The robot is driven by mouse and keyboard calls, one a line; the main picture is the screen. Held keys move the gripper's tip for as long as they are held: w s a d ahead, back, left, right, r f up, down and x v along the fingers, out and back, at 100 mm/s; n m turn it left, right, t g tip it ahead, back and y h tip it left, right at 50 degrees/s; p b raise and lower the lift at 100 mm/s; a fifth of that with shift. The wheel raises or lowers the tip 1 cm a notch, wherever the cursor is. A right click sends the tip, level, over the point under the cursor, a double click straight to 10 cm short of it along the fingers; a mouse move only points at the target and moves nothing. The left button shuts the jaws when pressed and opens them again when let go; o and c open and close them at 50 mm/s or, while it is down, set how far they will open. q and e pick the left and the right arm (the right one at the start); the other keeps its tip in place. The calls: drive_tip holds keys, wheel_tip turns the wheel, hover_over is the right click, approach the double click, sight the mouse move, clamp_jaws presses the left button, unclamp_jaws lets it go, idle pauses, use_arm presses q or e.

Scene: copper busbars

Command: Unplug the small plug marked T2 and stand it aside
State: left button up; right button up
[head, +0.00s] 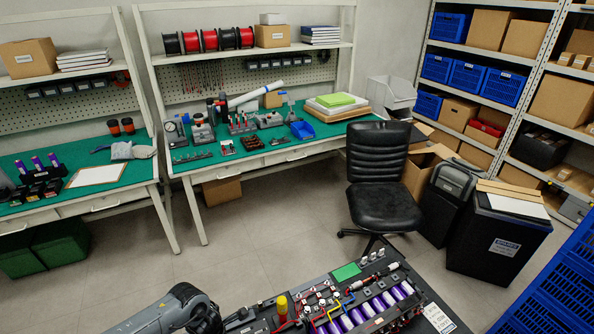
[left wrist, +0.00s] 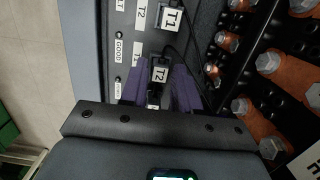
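My right gripper is not in view.
Orange copper busbars with large bolts (left wrist: 268,62) lie close to the right of the plugs. Panel labels, one reading GOOD (left wrist: 118,50), are on the left. A black chair (head: 380,180) stands behind the assembly, before a green-topped workbench (head: 235,160).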

use_arm(q)
drive_tip(key=shift+c, duration=0.5)
clamp_jaws()
drive_tip(key=shift+r+p, duration=1.3)
drive_tip(key=shift+r, duration=0.75)
drive_tip(key=shift+r, duration=0.15)
